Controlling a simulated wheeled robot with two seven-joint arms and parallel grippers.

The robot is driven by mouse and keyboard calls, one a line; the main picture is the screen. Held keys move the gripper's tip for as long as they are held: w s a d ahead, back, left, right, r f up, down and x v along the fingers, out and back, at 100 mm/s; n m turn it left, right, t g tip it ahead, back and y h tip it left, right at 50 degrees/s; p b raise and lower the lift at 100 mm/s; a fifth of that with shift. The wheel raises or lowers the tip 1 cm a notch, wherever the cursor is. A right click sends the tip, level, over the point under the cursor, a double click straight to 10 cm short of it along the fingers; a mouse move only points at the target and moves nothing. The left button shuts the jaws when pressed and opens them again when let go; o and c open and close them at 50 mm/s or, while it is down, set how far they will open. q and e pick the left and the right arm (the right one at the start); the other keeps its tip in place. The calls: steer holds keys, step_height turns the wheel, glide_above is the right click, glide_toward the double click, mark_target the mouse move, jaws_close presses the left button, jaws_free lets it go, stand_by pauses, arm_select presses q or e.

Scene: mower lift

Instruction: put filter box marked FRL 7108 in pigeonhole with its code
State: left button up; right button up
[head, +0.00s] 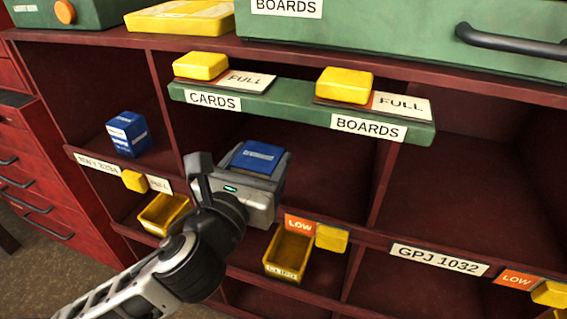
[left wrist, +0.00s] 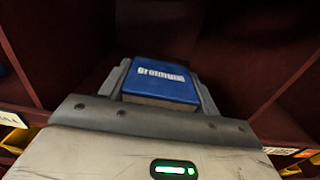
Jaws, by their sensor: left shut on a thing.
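My left gripper (head: 257,172) is shut on a blue filter box (head: 254,156) at the opening of the middle pigeonhole (head: 325,178). In the left wrist view both fingers (left wrist: 162,84) flank the box (left wrist: 163,78), whose top has white lettering like a brand name; no code is readable on it. The gripper hides most of the label strip below the middle pigeonhole, so its code cannot be read; an orange LOW tag (head: 299,225) shows at its right end. The right pigeonhole (head: 465,190) is labelled GPJ 1032 (head: 439,260). My right gripper is not in view.
Another blue box (head: 128,134) stands in the left pigeonhole, whose label is hard to read. A green rail (head: 300,110) marked CARDS and BOARDS crosses above, with yellow blocks on it. Yellow bins (head: 289,252) sit below. The right pigeonhole looks empty.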

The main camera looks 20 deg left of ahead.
arm_select(q)
steer(key=w, duration=1.1)
steer(key=f+b, duration=0.1)
steer(key=f, duration=0.1)
steer(key=f+b, duration=0.1)
steer(key=f, duration=0.1)
steer(key=f+b, duration=0.1)
steer(key=f, duration=0.1)
steer(key=shift+w+d+f, duration=0.2)
steer(key=shift+w+f, duration=0.1)
steer(key=shift+w, duration=0.15)
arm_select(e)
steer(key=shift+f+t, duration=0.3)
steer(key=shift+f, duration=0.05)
arm_select(q)
steer(key=shift+f, duration=0.15)
steer(key=o, duration=1.2)
steer(key=shift+f, duration=0.1)
steer(key=shift+c, duration=0.2)
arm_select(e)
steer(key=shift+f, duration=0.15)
